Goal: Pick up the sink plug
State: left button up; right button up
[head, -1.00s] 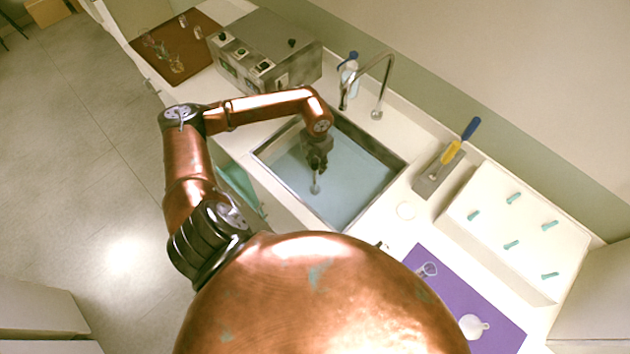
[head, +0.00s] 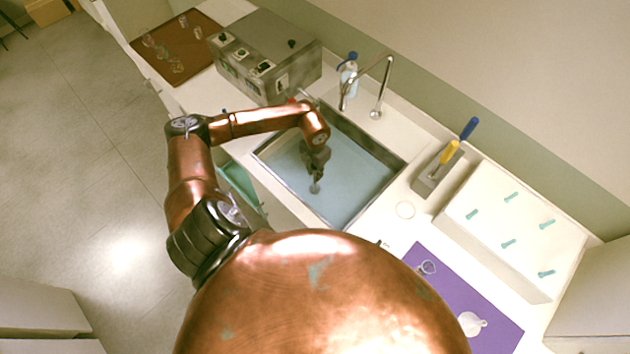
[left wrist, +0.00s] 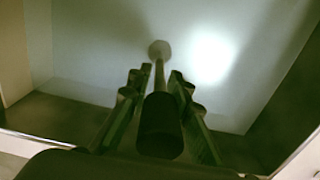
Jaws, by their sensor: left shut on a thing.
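My left gripper (head: 317,168) is above the disc, pointing down into the sink. In the left wrist view, my left gripper (left wrist: 155,90) has its fingers shut on the sink plug (left wrist: 160,50), one on each side of its handle and stem. I cannot tell whether the disc touches the basin floor. My right gripper is not in view.
A chrome tap (head: 378,88) and a blue-capped bottle (head: 349,75) stand behind the sink. A grey machine (head: 265,60) is at its back left. A holder with yellow and blue handles (head: 437,172), a white pegged rack (head: 515,235) and a purple mat (head: 478,305) lie to the right.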

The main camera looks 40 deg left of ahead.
pick_arm(q)
grip_shut()
jog(key=shift+r, duration=0.15)
notch_tip(320, 180, up, 10)
jog(key=shift+f+b, duration=0.1)
jog(key=shift+b, duration=0.45)
